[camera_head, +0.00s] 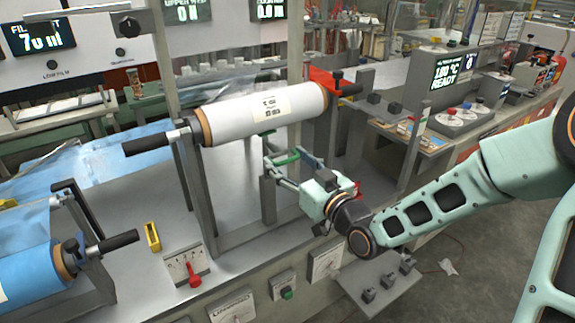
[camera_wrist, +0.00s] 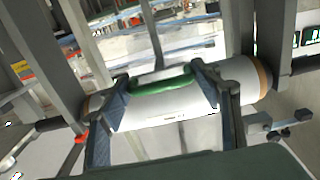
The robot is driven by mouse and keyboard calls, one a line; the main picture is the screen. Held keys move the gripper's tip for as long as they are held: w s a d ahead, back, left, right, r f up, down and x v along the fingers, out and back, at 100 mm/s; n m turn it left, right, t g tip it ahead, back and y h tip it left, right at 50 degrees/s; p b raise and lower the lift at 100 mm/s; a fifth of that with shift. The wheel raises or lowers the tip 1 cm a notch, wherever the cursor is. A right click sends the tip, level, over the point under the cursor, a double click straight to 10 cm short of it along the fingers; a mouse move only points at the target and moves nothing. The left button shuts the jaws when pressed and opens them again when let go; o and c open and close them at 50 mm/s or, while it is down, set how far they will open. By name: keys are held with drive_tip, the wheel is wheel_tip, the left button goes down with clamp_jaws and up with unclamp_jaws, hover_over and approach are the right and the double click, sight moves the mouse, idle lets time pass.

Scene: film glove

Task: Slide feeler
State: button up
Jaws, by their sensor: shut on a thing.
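A white film roll (camera_head: 262,114) with brown core ends hangs level on a frame in the head view; it also lies across the wrist view (camera_wrist: 237,72). My gripper (camera_head: 278,161) is in front of and just below the roll, its fingers pointing left toward the frame. In the wrist view my gripper (camera_wrist: 161,80) has one finger at each end of a green bar (camera_wrist: 162,83), likely the feeler's handle, and is shut on it. The bar shows in front of the roll there; whether it touches the roll I cannot tell.
Grey posts (camera_head: 195,185) stand left of my gripper. A red clamp (camera_head: 322,79) and black handle sit at the roll's right end. A blue roll (camera_head: 32,276) is at lower left. A gauge with a red knob (camera_head: 187,267) and a yellow piece (camera_head: 152,237) are on the bench.

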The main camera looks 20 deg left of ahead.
drive_tip(key=shift+w+d+r, duration=0.1)
drive_tip(key=shift+w+r, duration=0.05)
drive_tip(key=o, duration=1.4)
drive_tip(key=v, duration=0.7)
drive_tip(key=shift+s+d, duration=0.15)
drive_tip(key=shift+s, duration=0.1)
